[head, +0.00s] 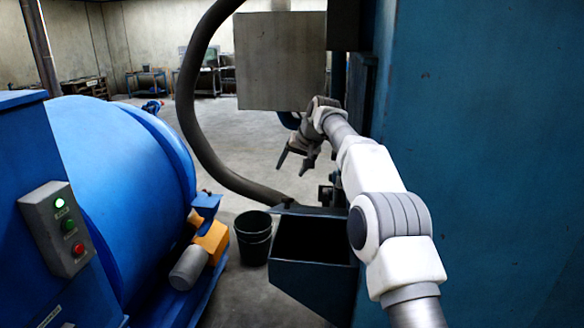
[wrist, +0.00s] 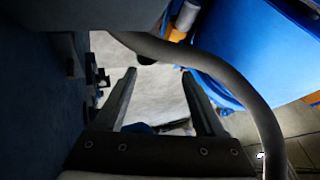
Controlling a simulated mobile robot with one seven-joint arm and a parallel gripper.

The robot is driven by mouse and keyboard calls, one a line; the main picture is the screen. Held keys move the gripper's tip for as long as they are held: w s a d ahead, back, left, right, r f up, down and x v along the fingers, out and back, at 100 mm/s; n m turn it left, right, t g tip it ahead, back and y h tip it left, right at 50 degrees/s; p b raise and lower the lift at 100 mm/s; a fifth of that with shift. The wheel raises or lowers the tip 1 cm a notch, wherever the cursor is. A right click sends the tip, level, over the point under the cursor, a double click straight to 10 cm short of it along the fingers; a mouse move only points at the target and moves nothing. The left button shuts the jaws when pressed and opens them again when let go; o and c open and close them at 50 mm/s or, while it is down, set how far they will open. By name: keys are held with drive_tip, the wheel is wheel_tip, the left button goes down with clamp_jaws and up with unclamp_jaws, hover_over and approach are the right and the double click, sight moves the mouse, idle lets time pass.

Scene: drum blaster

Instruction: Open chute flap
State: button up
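A blue open-topped chute box (head: 315,283) with a dark inside juts from the tall blue machine (head: 480,130), low in the head view. I cannot clearly make out a separate flap on it. My gripper (head: 292,168) is above and behind the box, below a grey metal box (head: 280,62), with its fingers pointing down and left. In the wrist view my gripper (wrist: 158,74) has its two fingers wide apart with nothing held between them. It touches nothing that I can see.
A thick grey hose (head: 190,110) curves down left of my gripper and also crosses the wrist view (wrist: 235,75). A blue drum machine (head: 125,165) with a button box (head: 58,228) stands left. Open floor lies behind.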

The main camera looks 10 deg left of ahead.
drive_tip(key=b+v, duration=0.2)
drive_tip(key=v, duration=1)
drive_tip(key=shift+s, duration=0.1)
